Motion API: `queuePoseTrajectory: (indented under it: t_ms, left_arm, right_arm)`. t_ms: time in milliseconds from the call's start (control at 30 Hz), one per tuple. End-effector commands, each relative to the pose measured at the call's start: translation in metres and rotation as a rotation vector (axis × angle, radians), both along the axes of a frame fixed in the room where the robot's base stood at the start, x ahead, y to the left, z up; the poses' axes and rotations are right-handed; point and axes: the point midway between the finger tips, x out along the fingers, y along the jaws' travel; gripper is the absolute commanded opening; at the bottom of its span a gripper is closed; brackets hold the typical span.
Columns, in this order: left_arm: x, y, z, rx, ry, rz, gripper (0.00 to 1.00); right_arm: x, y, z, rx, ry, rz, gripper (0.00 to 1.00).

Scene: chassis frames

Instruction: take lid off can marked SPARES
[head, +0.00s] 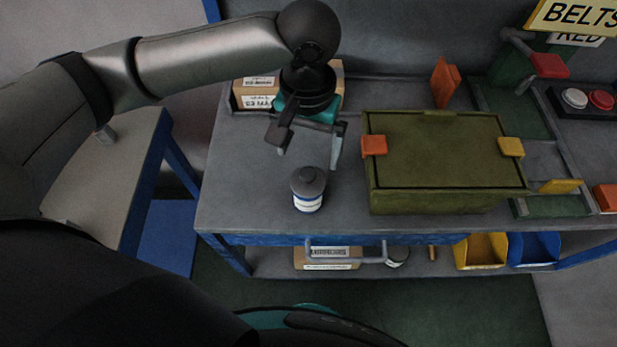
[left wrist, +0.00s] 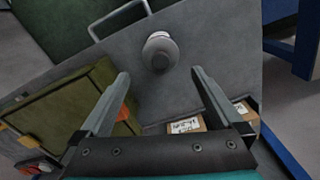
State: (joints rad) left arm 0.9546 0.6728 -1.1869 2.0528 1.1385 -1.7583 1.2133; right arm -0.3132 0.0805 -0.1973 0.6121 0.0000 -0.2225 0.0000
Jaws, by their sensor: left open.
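A small can (head: 308,190) with a dark grey lid and a white and blue label stands upright near the front left of the grey workbench. I cannot read the writing on its label. The lid (head: 308,178) sits on the can. My left gripper (head: 309,150) is open and empty above and a little behind the can, apart from it. In the left wrist view the can (left wrist: 160,52) shows from above, beyond the open fingertips (left wrist: 160,75). My right gripper is not in view.
An olive green box (head: 440,150) with orange and yellow clasps stands right of the can. Cardboard boxes (head: 253,93) stand behind the gripper. Yellow (head: 482,250) and blue (head: 533,247) bins sit on the lower shelf. The bench (head: 245,190) left of the can is clear.

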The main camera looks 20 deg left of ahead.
Motion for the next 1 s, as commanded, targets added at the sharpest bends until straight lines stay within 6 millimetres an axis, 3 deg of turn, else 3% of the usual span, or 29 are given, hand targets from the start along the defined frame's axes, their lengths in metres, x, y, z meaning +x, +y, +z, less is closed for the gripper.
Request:
queuePoseTrajectory:
  t_ms: [100, 367, 633, 967, 1000]
  left_arm:
    - [0.0, 0.0, -0.023, 0.001, 0.001, 0.001, 1.0]
    - [0.001, 0.0, -0.041, 0.0, -0.002, -0.001, 1.0]
    - [0.002, 0.001, -0.08, 0.0, -0.001, 0.0, 1.0]
    - [0.002, 0.001, -0.088, -0.001, -0.003, -0.002, 1.0]
    - [0.002, 0.001, -0.088, -0.001, -0.003, -0.002, 0.97]
  right_arm:
    - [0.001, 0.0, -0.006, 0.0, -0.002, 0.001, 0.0]
    - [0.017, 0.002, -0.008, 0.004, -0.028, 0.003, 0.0]
    - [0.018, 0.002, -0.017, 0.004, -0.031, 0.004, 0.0]
    - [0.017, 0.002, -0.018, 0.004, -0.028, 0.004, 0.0]
    - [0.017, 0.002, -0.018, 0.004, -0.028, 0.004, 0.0]
